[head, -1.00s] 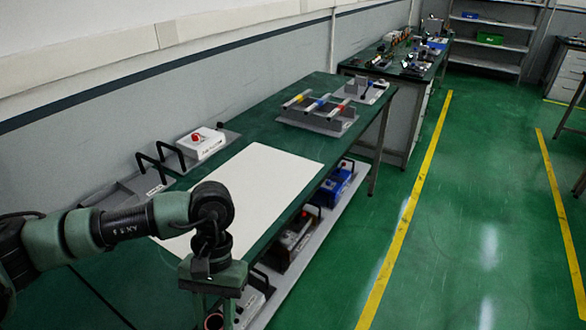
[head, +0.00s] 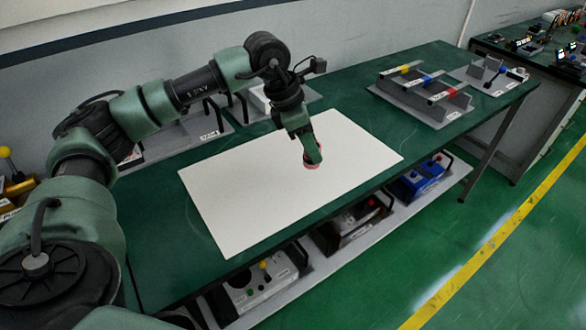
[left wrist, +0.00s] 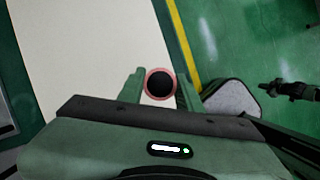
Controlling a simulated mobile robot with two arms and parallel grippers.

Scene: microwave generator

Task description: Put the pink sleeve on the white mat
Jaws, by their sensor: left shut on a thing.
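The white mat (head: 245,200) lies flat on the green table, and it also fills much of the left wrist view (left wrist: 90,45). My left gripper (head: 312,157) points down over the right part of the mat. It is shut on the pink sleeve (head: 313,167), whose lower end shows just below the fingers. In the left wrist view the sleeve (left wrist: 160,69) is a pink ring with a dark hole, between the two fingers (left wrist: 160,82). I cannot tell whether the sleeve touches the mat.
A grey rack with coloured bars (head: 420,95) and a grey fixture (head: 490,75) stand at the table's far right. Grey trays (head: 170,140) stand along the wall behind my arm. A lower shelf holds a blue box (head: 420,180). The mat is otherwise clear.

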